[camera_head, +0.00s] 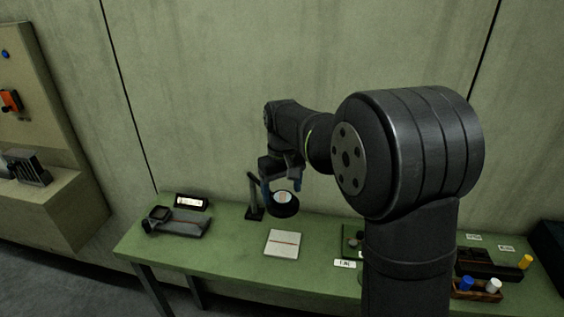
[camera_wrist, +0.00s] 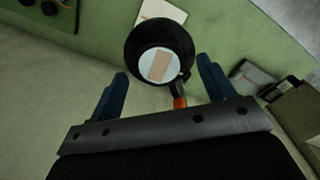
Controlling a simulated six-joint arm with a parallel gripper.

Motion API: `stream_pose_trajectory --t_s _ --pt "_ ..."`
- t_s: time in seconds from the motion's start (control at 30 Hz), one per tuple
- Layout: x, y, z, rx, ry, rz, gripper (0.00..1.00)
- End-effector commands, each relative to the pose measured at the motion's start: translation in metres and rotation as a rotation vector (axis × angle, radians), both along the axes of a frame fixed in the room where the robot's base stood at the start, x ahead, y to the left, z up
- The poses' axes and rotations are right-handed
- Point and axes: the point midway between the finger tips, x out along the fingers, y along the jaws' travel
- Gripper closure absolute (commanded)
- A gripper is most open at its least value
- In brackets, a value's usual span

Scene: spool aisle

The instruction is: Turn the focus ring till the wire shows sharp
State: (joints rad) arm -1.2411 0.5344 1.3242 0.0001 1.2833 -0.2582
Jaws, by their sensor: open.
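A black round focus ring (camera_head: 284,210) surrounds a pale lens on a dark stand (camera_head: 254,198) at the back of the green bench. In the wrist view the ring (camera_wrist: 136,45) lies ahead of my gripper, and its lens (camera_wrist: 148,62) shows a broad, soft-edged tan band on pale blue. An orange piece (camera_wrist: 180,102) sits at the ring's near side. My gripper (camera_wrist: 162,66) is open, with one blue finger on each side of the ring and visible gaps. In the head view my gripper (camera_head: 280,186) is just above the ring. A white card (camera_head: 283,251) with a thin reddish line lies in front.
A grey device (camera_head: 185,226) and a small lit display (camera_head: 190,202) are on the bench's left. Bare green bench surrounds the white card.

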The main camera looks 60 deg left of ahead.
Motion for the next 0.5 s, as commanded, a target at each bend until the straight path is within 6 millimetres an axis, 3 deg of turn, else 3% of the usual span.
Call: stream_pose_trajectory --t_s 0.5 --pt "0.0 0.0 0.121 0.004 -0.001 0.0 0.25"
